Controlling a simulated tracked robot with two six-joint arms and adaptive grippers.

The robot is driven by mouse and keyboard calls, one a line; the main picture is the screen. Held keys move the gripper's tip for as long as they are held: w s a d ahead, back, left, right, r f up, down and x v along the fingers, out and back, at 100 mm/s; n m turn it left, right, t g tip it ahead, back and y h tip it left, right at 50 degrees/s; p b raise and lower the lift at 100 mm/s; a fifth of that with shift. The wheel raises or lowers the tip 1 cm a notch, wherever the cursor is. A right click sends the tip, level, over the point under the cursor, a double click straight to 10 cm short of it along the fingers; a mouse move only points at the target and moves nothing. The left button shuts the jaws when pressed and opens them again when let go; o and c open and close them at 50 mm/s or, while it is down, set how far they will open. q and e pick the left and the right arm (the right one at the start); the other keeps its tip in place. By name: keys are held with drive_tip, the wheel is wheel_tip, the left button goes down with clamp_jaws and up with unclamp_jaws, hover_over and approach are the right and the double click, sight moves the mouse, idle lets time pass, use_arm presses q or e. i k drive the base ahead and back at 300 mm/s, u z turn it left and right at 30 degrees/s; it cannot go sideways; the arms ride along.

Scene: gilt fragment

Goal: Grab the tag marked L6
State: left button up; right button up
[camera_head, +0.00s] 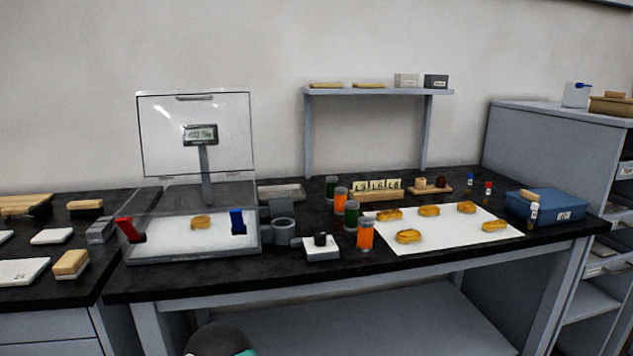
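Several small cream tags stand side by side in a wooden holder (382,195) at the back of the black bench. The lettering is small. The middle tag (377,185) appears to read L6. The left tag (360,186) appears to read L3, and the right tag (394,184) appears to read L8. The tags are upright and close together. Neither of my grippers shows in the head view, and nothing is seen touching the tags.
Green and orange jars (365,234) stand left of and in front of the holder. A white sheet (455,236) with several gilt pieces lies in front. A clear lidded case (196,135) stands left, a blue box (546,205) right. A shelf (378,92) rises behind.

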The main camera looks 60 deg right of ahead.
sight(393, 184)
drive_tip(key=z, duration=0.55)
drive_tip(key=i, duration=0.1)
drive_tip(key=u, duration=1)
drive_tip(key=k, duration=3)
drive_tip(key=z, duration=1.15)
drive_tip(key=i, duration=1.1)
